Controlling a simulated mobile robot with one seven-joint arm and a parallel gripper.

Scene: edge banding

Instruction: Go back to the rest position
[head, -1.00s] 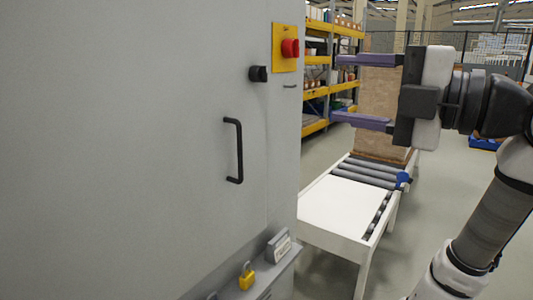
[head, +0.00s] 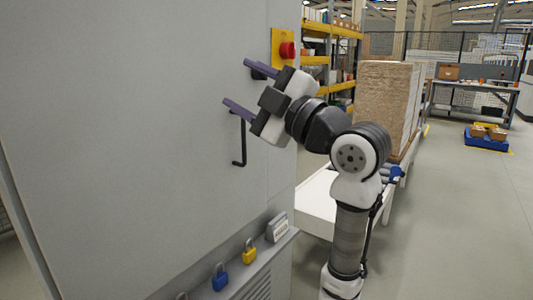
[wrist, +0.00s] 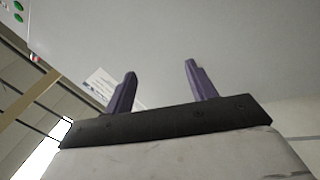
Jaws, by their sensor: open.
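My gripper (head: 237,83) is in front of the grey cabinet (head: 130,120) in the head view, its two purple fingers spread and pointing left. Nothing is between them. The fingers overlap the black door handle (head: 240,145) and the dark knob (head: 258,72) in the picture; I cannot tell whether they touch. In the wrist view both fingers (wrist: 160,85) stand apart before a plain grey surface.
A red button (head: 287,49) on a yellow plate sits on the cabinet. Blue (head: 220,277) and yellow (head: 249,252) padlocks hang on its lower ledge. A white conveyor table (head: 316,205) and stacked boards (head: 385,100) stand behind my arm.

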